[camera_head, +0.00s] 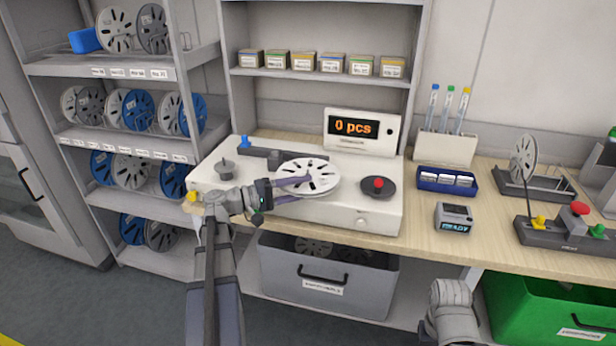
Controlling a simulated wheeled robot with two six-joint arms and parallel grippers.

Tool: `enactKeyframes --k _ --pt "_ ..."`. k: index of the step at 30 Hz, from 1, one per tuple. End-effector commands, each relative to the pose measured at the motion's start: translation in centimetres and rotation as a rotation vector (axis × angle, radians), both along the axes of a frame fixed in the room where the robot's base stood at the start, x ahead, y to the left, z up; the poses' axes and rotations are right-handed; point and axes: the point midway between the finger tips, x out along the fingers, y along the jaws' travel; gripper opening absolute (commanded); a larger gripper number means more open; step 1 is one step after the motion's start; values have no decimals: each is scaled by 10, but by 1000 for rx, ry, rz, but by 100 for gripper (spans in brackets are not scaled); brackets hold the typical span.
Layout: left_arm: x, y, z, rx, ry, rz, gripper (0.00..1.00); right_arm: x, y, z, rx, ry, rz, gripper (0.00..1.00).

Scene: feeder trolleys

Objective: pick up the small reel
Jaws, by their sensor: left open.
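A white reel (318,171) with dark slots lies flat on the light-grey counting machine (225,212), on the table. My left gripper (301,188) is open and reaches in from the left, its purple-grey fingers at the reel's left and front edge. One finger overlaps the reel in the picture; whether it touches is unclear. Another reel (523,160) stands upright in a wire rack at the right of the table. My right arm shows at the bottom right, but its gripper fingers do not show.
The machine's display (352,128) reads "0 pcs". A dark disc with a red knob (379,186) sits right of the reel. A blue tray (447,181) and a small "READY" device (454,217) are further right. A shelf rack (110,72) holds several reels. A grey bin (328,286) stands below.

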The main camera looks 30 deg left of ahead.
Motion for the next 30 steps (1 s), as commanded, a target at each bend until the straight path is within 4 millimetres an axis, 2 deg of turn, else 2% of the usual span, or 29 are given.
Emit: enactKeyframes --k 4,12,26,30 --pt "11 -9 0 0 0 0 51 0 0 0 0 0 0 0" --pt "13 -10 0 0 0 1 51 0 0 0 0 0 0 0" --pt "13 -10 0 0 0 1 1 0 0 0 0 0 0 0" --pt "13 -10 0 0 0 1 0 0 0 0 0 0 0 0"
